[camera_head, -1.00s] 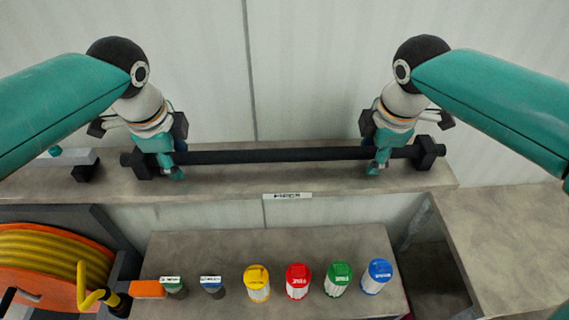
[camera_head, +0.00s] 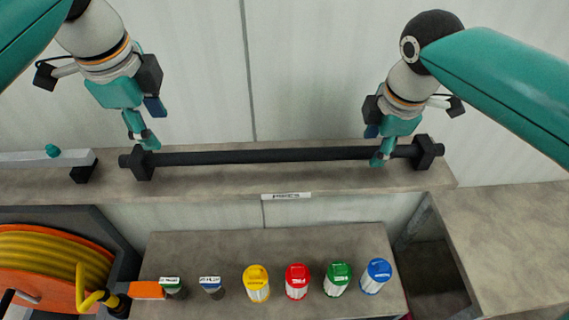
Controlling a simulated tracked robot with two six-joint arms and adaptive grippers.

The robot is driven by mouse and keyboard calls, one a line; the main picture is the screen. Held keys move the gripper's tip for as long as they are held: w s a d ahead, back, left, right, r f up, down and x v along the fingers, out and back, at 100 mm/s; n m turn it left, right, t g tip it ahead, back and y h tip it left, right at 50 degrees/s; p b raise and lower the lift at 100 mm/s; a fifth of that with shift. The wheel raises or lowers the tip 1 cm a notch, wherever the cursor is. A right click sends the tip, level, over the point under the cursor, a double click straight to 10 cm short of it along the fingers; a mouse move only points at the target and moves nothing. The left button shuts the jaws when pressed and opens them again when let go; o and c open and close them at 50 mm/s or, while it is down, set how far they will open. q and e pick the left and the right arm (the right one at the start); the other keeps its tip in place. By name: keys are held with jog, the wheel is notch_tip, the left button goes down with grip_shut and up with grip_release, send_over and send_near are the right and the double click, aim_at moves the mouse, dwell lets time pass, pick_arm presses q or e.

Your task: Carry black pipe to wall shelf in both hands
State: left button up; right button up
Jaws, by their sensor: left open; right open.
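The black pipe (camera_head: 265,156) lies level along the wall shelf (camera_head: 225,184), with a black block at each end. My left gripper (camera_head: 152,126) is open, above and a little behind the pipe's left end, and looks apart from it. My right gripper (camera_head: 378,147) is open at the pipe's right part, just left of the right end block. One of its fingers shows in front of the pipe; whether it touches cannot be told.
A grey bar with a teal knob (camera_head: 52,151) lies on the shelf at the left. Below are a lower bench (camera_head: 240,245) with several coloured bottles, such as the red one (camera_head: 297,282), an orange hose reel (camera_head: 40,262) and a right-hand counter (camera_head: 510,235). A label (camera_head: 286,196) marks the shelf edge.

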jog(key=v, duration=0.8)
jog(key=shift+r, duration=0.3)
jog(key=shift+r, duration=0.1)
